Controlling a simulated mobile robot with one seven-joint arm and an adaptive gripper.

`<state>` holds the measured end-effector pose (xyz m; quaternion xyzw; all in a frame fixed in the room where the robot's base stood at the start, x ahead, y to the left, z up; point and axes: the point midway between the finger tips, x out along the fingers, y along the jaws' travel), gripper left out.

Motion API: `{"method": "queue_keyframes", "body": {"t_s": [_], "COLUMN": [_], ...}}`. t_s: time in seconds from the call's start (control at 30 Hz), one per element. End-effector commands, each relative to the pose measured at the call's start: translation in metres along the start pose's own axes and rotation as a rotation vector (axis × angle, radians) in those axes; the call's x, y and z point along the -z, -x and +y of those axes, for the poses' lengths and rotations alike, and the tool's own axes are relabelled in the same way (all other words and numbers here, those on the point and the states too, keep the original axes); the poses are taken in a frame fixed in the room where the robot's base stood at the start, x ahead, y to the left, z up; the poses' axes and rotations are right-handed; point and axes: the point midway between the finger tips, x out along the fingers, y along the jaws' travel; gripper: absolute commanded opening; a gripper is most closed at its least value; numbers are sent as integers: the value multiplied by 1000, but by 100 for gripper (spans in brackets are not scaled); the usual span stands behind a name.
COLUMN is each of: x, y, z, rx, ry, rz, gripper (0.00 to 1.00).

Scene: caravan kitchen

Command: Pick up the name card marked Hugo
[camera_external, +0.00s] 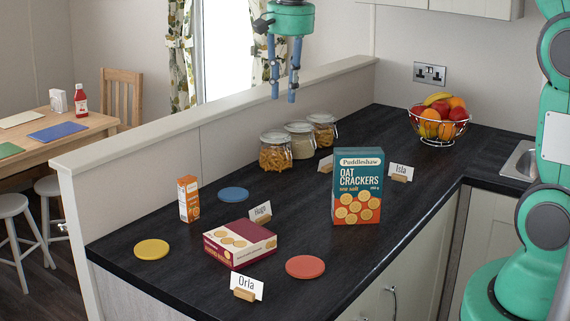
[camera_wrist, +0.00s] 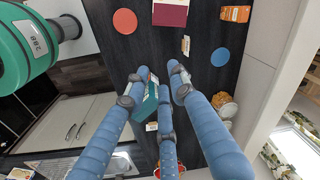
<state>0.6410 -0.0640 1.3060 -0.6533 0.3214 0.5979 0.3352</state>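The name card marked Hugo (camera_external: 260,211) stands in a small wooden holder on the dark counter, between the blue coaster and the maroon cracker box. In the wrist view a small card (camera_wrist: 186,45) stands between that box and the blue coaster; its writing is too small to read there. My gripper (camera_external: 284,97) hangs high above the counter, fingers down, well above and behind the Hugo card. In the wrist view its blue fingers (camera_wrist: 160,80) are spread apart and hold nothing.
The maroon box (camera_external: 240,243), small orange box (camera_external: 189,201) and blue coaster (camera_external: 233,194) surround the card. The tall oat crackers box (camera_external: 357,187) stands to its right. Other cards are Orla (camera_external: 247,286) and Isla (camera_external: 401,172). Glass jars (camera_external: 276,152) line the low wall.

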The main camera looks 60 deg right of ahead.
Motion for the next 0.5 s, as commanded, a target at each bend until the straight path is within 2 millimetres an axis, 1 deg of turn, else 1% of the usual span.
{"method": "queue_keyframes", "body": {"t_s": [0.03,0.2,0.37,0.5], "x": [9,36,61,82], "y": [-9,-36,-66,-95], "z": [-7,-27,-43,-56], "rx": [-14,-54,-95,-131], "ry": [-30,-142,-248,-341], "rz": [-10,-37,-59,-75], "gripper": [24,24,24,24]}}
